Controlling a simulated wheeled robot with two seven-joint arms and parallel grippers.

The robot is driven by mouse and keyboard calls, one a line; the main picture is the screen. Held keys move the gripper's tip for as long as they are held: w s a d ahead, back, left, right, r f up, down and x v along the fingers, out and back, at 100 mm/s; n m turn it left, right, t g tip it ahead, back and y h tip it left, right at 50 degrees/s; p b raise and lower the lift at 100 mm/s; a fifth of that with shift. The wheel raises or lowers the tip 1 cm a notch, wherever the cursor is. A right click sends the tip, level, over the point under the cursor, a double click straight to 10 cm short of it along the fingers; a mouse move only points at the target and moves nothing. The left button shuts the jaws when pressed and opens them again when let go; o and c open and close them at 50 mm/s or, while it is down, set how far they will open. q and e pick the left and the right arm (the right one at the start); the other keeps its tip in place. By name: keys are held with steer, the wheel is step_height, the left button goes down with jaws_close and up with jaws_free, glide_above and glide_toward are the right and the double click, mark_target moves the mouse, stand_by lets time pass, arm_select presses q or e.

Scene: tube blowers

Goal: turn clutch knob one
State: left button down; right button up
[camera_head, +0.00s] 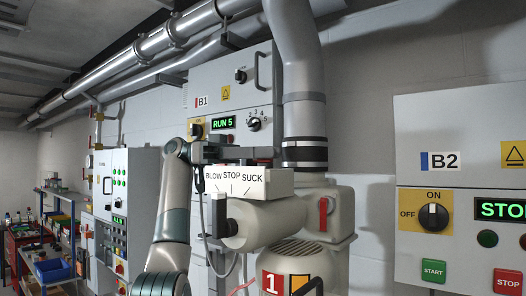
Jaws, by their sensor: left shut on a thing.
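The blower marked 1 (271,284) stands in the middle with a white label reading BLOW, STOP and SUCK (232,182) on its housing. A dark upright handle (219,220) sits in front of the round housing below that label; I cannot tell whether it is clutch knob one. My left gripper (262,160) reaches in from the left just above the label, in front of the B1 panel. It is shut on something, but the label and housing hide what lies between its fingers. My right gripper is not in view.
The B1 panel (266,78) behind shows RUN 5 and a numbered dial (254,124). A thick grey pipe (301,70) rises from the blower. A red lever (324,212) is on its right side. The B2 panel (460,130) stands at right, shelves (65,232) at left.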

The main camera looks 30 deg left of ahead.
arm_select(q)
steer(key=shift+r+m+g, duration=0.1)
steer(key=shift+m+g, duration=0.9)
steer(key=shift+g, duration=0.9)
steer(key=c, duration=1.8)
jaws_free()
steer(key=shift+o, duration=0.2)
steer(key=shift+w+d, duration=0.1)
